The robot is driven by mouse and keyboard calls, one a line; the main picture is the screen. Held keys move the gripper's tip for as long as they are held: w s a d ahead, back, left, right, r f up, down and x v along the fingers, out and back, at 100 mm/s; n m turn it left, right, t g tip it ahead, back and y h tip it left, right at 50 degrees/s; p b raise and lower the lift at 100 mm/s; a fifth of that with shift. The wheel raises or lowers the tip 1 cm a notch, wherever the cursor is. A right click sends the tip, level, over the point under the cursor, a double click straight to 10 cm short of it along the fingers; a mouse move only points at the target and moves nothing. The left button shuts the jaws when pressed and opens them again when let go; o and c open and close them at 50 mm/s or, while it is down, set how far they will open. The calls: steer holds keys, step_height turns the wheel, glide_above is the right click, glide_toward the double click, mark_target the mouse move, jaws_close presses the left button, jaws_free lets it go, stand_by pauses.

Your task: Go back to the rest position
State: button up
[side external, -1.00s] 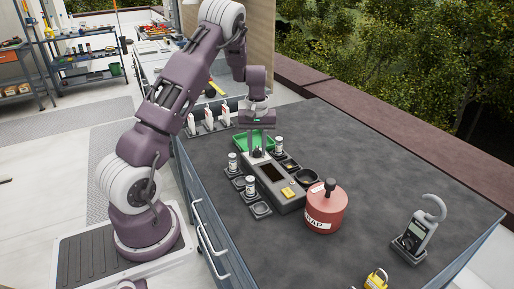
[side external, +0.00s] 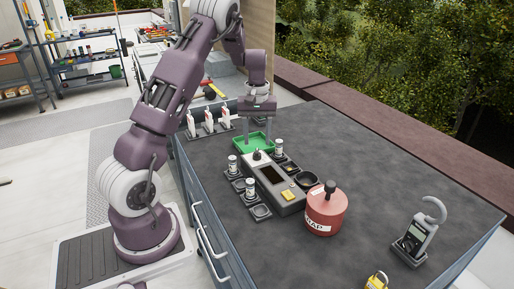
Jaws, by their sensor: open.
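My gripper (side external: 256,126) hangs pointing down over the green tray (side external: 243,147), near the back of the dark worktop. Its fingers look apart, and I see nothing between them. A grey device (side external: 272,180) with a dark screen, a dark knob and a yellow button stands in front of the tray, clear of my gripper.
Small white-labelled vials (side external: 233,164) stand in dark holders around the device. A red canister (side external: 325,210), a hooked meter (side external: 417,235) and a yellow padlock (side external: 377,281) are to the right. White-and-red tags (side external: 208,119) stand at the back left. The worktop's right middle is clear.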

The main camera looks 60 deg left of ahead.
step_height(320, 180, up, 2)
steer(key=s+d+r+m+t, duration=0.1)
steer(key=s+d+r+m, duration=0.2)
steer(key=d+r, duration=0.5)
steer(key=s+d+r+m+t, duration=0.2)
steer(key=d+r, duration=0.4)
steer(key=d, duration=0.4)
steer(key=s+d+r+m+t, duration=0.1)
steer(key=s+d+m, duration=0.2)
steer(key=s+d, duration=0.2)
steer(key=s+d+m+t, duration=0.1)
steer(key=s+d+m, duration=0.3)
steer(key=s, duration=0.8)
steer(key=shift+d+r+m+t, duration=0.3)
steer(key=shift+d+r, duration=0.05)
steer(key=shift+d, duration=0.5)
